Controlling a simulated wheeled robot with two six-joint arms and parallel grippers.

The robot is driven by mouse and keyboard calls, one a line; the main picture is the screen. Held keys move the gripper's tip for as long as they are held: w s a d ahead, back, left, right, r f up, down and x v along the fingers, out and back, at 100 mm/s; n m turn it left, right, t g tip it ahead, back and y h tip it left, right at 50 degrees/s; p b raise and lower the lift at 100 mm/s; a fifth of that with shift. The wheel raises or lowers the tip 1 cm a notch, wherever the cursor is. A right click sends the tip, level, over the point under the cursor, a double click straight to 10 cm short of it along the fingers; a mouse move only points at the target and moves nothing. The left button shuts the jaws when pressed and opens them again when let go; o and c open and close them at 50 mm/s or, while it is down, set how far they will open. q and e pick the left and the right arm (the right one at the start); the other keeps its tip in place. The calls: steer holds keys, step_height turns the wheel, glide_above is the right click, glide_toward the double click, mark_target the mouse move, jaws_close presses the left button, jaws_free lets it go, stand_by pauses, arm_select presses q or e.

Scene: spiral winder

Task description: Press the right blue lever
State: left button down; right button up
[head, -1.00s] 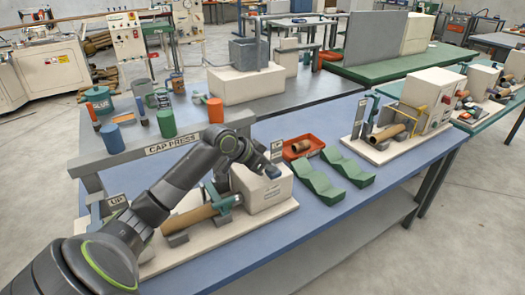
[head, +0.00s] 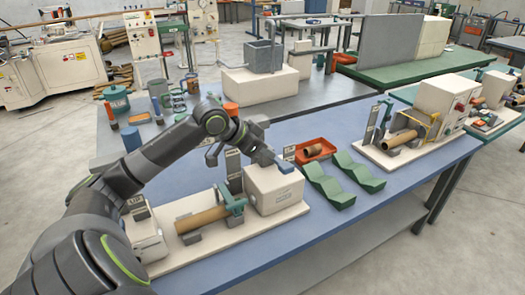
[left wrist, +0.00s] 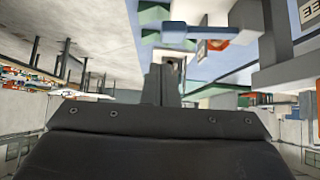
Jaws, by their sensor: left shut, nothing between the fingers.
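The right blue lever (head: 286,165) is a short blue bar at the top of the white box (head: 274,190) on the right end of the near winder. My left gripper (head: 264,155) is shut and empty, just left of and above the lever; I cannot tell whether they touch. In the left wrist view the closed fingers (left wrist: 163,86) point toward a blue bar (left wrist: 200,31) that looks like the lever. A brown tube (head: 202,219) lies on the winder's supports by a green clamp (head: 233,200). My arm hides part of the winder's left end. My right gripper is not in view.
A red tray (head: 315,150) with a brown roll and two green cradles (head: 329,187) stand to the right of the winder. A second winder (head: 441,103) is farther right. The blue tabletop (head: 345,220) in front is clear.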

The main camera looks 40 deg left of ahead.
arm_select(q)
steer(key=shift+v, duration=0.75)
steer(key=shift+d+r, duration=0.1)
stand_by(0.3)
